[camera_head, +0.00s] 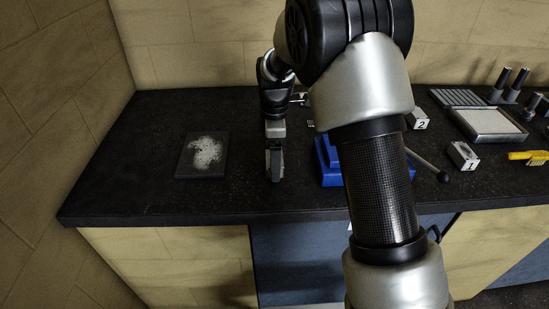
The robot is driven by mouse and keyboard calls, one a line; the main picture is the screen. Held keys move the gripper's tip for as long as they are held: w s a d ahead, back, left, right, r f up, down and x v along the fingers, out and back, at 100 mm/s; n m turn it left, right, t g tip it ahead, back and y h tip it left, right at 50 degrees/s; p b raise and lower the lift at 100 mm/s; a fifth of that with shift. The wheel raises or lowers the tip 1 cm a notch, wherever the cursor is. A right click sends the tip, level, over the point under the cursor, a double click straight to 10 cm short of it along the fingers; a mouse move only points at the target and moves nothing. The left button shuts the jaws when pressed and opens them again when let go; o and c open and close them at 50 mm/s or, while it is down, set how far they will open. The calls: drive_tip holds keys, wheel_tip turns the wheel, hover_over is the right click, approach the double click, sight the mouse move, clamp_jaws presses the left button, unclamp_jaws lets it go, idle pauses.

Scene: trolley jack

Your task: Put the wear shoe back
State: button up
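My gripper (275,172) points down over the black worktop, between a dark plate and a blue device. Its fingers look close together, but I cannot tell whether they are shut or hold anything. The blue device (328,176) is largely hidden behind my arm, and a lever with a black ball end (442,176) shows to the right of my arm. I cannot identify the wear shoe for certain; it may be hidden by my gripper or arm.
The dark plate (187,161) bears a white powdery patch. Blocks marked 1 (463,155) and 2 (418,119), a pale-topped tray (490,137), a ridged plate (459,97), dark posts (501,83) and a yellow brush (530,156) stand right. The worktop's left end is clear.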

drive_tip(key=s+d+r+m+t, duration=0.1)
drive_tip(key=s+d+r+m, duration=0.15)
drive_tip(key=r, duration=0.65)
drive_tip(key=s+d+r+m, duration=0.1)
drive_tip(key=s+r+m, duration=0.15)
drive_tip(key=r, duration=0.65)
drive_tip(key=s+d+r+m+t, duration=0.1)
drive_tip(key=s+d+m+t, duration=0.1)
drive_tip(key=s+m, duration=0.4)
drive_tip(key=s+d+r+m+t, duration=0.1)
drive_tip(key=s+d+m, duration=0.4)
drive_tip(key=s, duration=1.2)
drive_tip(key=shift+d+r+m+t+p, duration=0.15)
drive_tip(key=shift+d+m+t+p, duration=0.15)
drive_tip(key=shift+m+t, duration=0.6)
wheel_tip(320, 180, up, 5)
drive_tip(key=p, duration=0.4)
drive_tip(key=shift+f+p, duration=0.2)
drive_tip(key=shift+p, duration=0.1)
